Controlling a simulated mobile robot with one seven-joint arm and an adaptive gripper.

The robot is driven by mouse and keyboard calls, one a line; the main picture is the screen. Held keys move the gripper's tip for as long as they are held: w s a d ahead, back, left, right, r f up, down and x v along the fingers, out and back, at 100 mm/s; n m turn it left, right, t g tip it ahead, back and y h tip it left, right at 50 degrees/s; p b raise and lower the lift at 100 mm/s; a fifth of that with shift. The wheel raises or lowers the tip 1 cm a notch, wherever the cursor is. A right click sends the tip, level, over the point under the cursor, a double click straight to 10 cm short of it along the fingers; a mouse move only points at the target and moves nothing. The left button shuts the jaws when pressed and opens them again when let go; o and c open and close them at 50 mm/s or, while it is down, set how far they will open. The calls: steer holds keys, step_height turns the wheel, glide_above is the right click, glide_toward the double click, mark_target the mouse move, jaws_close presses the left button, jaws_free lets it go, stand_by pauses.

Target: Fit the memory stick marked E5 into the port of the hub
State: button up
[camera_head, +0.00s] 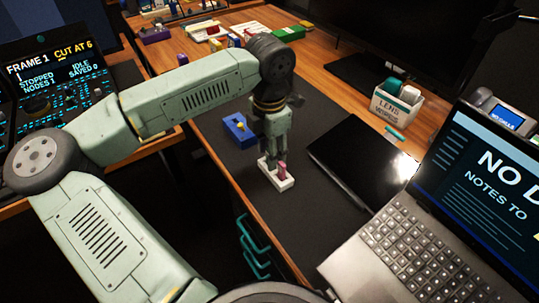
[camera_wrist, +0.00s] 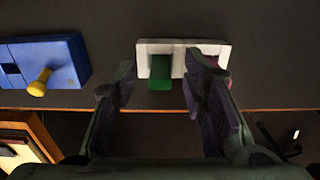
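A blue block (camera_head: 238,130) that looks like the hub lies on the dark mat; the wrist view shows its dark square opening and a yellow knob-like piece (camera_wrist: 40,84). A white holder (camera_head: 273,182) carries a green stick (camera_wrist: 160,70) and a pink stick (camera_head: 282,171). No E5 mark is legible on either stick. My gripper (camera_wrist: 158,80) is open above the holder, with one finger on each side of the green stick and a gap at both sides. Its right finger hides most of the pink stick in the wrist view.
A dark flat panel (camera_head: 362,160) and a laptop (camera_head: 415,235) lie right of the holder. A labelled white box (camera_head: 397,105) stands behind them. The mat's front edge runs close to the holder. The mat between holder and blue block is clear.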

steer(key=shift+c, duration=0.6)
steer(key=c, duration=0.7)
